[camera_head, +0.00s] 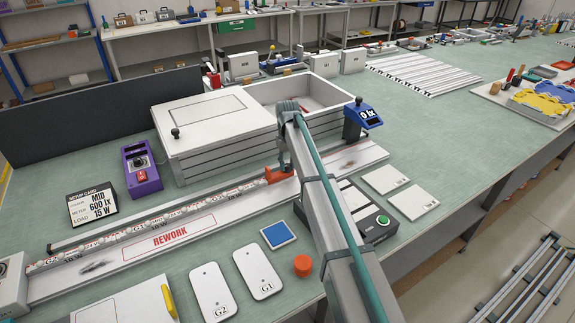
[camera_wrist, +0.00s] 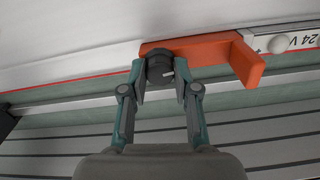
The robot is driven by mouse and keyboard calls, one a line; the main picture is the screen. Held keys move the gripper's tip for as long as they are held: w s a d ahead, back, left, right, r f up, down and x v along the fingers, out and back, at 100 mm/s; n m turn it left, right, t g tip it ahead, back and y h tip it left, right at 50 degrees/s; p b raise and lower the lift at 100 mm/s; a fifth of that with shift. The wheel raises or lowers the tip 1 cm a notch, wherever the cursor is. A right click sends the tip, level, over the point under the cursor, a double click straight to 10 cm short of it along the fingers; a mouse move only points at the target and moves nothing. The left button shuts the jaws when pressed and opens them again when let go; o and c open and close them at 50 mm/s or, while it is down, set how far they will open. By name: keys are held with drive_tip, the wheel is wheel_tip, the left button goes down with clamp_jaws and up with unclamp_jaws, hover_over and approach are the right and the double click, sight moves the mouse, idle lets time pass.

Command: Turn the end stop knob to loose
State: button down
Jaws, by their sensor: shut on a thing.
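The orange end stop (camera_wrist: 215,50) sits on the rail in the wrist view, and it also shows below my arm in the head view (camera_head: 276,176). Its dark round knob (camera_wrist: 159,62) is on the near side of the left end of the stop. A short pale mark on the knob points right. My gripper (camera_wrist: 161,84) has one finger on each side of the knob and is shut on it. In the head view the knob is hidden behind my gripper and arm. No loose or tight label is readable.
The light strip (camera_head: 150,228) lies along the rail left of the stop. A white lightbox (camera_head: 215,125) stands behind, with a blue lux meter (camera_head: 364,115) at its right. A purple box (camera_head: 140,168), setup card (camera_head: 92,204) and white tags (camera_head: 257,272) lie nearby.

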sight(288, 165)
drive_tip(key=shift+n, duration=0.6)
drive_tip(key=c, duration=0.9)
unclamp_jaws()
drive_tip(key=shift+o, duration=0.2)
drive_tip(key=shift+r, duration=0.15)
wheel_tip(288, 165, up, 12)
